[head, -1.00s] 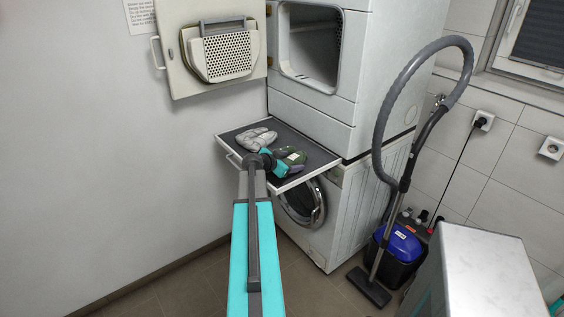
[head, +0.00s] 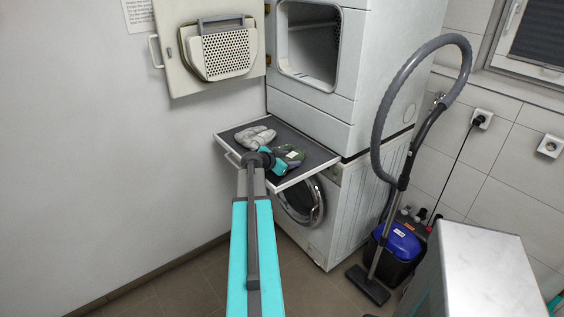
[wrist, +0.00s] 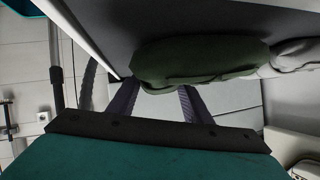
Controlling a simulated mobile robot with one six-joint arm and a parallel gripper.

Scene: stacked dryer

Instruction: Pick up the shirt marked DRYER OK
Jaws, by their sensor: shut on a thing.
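A dark green shirt (head: 292,154) with a small white patch lies on the pull-out shelf (head: 313,151); the lettering on the patch is too small to read. My gripper (head: 277,161) reaches over the shelf's front edge and is shut on the near side of the green shirt. In the wrist view the green shirt (wrist: 200,62) is bunched at the tips of my gripper's two dark fingers (wrist: 158,92). A light grey garment (head: 255,136) lies just left of the green one, and it also shows in the wrist view (wrist: 295,55).
The open dryer drum (head: 312,50) is above the shelf, its door (head: 210,50) swung out left. A washing machine (head: 345,215) stands below. A vacuum cleaner (head: 398,245) with its hose stands to the right. A pale-topped cabinet (head: 480,265) is at front right.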

